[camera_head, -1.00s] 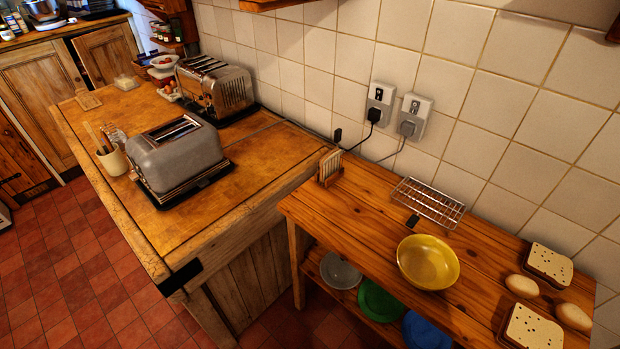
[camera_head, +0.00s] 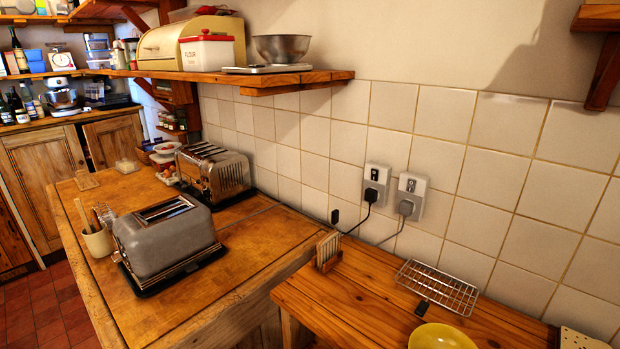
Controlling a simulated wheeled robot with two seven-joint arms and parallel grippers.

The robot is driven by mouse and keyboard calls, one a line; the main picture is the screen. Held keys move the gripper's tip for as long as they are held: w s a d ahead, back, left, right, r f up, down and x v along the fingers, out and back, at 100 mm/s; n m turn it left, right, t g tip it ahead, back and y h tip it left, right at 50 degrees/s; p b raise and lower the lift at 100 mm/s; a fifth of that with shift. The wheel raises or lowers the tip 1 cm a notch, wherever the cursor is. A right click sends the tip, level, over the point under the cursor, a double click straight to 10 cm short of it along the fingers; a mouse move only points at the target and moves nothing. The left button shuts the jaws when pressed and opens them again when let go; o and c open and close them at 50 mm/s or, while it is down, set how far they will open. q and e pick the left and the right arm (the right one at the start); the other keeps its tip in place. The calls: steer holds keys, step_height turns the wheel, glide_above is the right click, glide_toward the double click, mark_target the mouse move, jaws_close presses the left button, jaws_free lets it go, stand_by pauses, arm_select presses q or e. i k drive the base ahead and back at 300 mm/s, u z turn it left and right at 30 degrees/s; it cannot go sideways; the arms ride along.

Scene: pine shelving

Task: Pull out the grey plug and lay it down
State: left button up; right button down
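The grey plug (camera_head: 406,207) sits in the right-hand wall socket (camera_head: 411,187) on the tiled wall, with a grey cord hanging down from it. A black plug (camera_head: 371,195) sits in the left-hand socket (camera_head: 378,174), close beside it, with a dark cord running down to the left. Both sockets are above the back edge of the pine shelf unit's top. Neither of my grippers shows in the view.
A wire rack (camera_head: 438,287), a wooden toast rack (camera_head: 328,252) and a yellow bowl (camera_head: 440,338) stand on the pine top (camera_head: 350,305). A grey toaster (camera_head: 165,237) and a chrome toaster (camera_head: 213,172) stand on the left counter. A wall shelf (camera_head: 290,82) hangs above. Bare wood shows left of the bowl.

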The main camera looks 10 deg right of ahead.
mark_target(406, 208)
steer(key=u, duration=0.05)
steer(key=k, duration=0.5)
steer(key=u, duration=1.65)
steer(key=i, duration=1.35)
steer(key=z, duration=2.2)
